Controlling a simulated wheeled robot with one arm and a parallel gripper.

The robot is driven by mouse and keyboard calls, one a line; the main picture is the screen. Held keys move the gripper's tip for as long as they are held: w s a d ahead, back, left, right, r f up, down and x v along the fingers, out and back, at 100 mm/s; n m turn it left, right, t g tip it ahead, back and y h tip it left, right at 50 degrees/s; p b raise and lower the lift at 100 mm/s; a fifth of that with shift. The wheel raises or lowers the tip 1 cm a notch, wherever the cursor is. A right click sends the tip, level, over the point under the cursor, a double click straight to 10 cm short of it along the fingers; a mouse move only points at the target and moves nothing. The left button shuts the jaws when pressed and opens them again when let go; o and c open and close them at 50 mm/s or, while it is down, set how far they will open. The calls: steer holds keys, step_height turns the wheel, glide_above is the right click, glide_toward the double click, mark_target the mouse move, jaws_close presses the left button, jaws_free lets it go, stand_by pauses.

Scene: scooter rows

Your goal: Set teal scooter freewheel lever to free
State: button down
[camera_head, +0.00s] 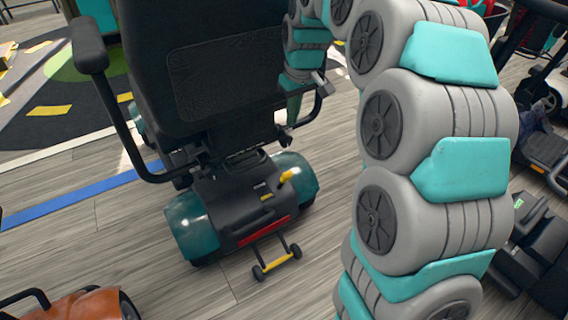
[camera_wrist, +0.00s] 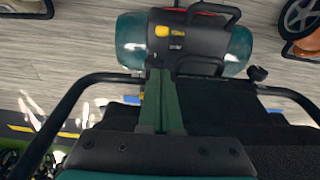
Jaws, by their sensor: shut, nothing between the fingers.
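The teal scooter stands with its rear toward me; its black rear cover (camera_head: 240,205) sits between two teal fenders. A yellow lever (camera_head: 286,176) sticks up at the right of the cover, and it also shows in the wrist view (camera_wrist: 162,31) beside a small dark label. I cannot read which setting it is at. My gripper (camera_head: 291,117) is above the scooter's rear, right of the seat back. In the wrist view its green fingers (camera_wrist: 158,72) are together and empty, apart from the lever, pointing toward the cover.
A wheeled anti-tip bar (camera_head: 278,260) extends behind the scooter. An orange scooter (camera_head: 75,307) is lower left; other scooters (camera_head: 545,150) are right. Wooden floor between is clear.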

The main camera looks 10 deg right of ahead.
steer(key=shift+f, duration=0.15)
steer(key=b, duration=0.2)
glide_toward(284, 180)
steer(key=w+f, duration=0.1)
steer(key=f, duration=0.1)
steer(key=w+f, duration=0.4)
steer(key=shift+w+f, duration=0.1)
steer(key=shift+f, duration=0.2)
